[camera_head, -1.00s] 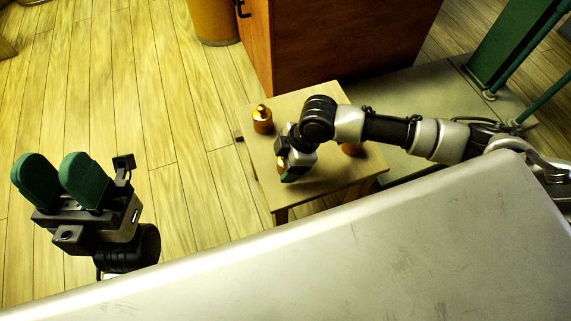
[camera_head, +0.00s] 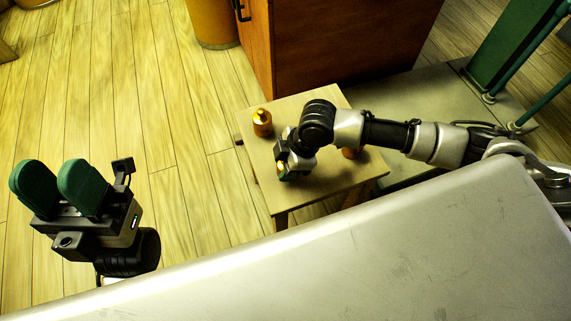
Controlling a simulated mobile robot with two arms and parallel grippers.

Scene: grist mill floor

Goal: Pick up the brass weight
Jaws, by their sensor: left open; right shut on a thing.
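A brass weight (camera_head: 262,123) with a small knob stands upright on a small wooden table (camera_head: 330,186), near its back left edge. My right gripper (camera_head: 287,174) is over the table, to the right of and nearer than that weight. It is shut on a brass-coloured weight (camera_head: 281,167), mostly hidden by the gripper. Another copper-coloured piece (camera_head: 350,153) shows partly behind my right arm. My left gripper (camera_head: 62,190) is open and empty over the floor at the left, away from the table.
A wooden cabinet (camera_head: 340,45) stands behind the table. A tan barrel-like container (camera_head: 212,22) is beside it. A green post (camera_head: 510,50) stands at the right. The plank floor at the left is mostly clear.

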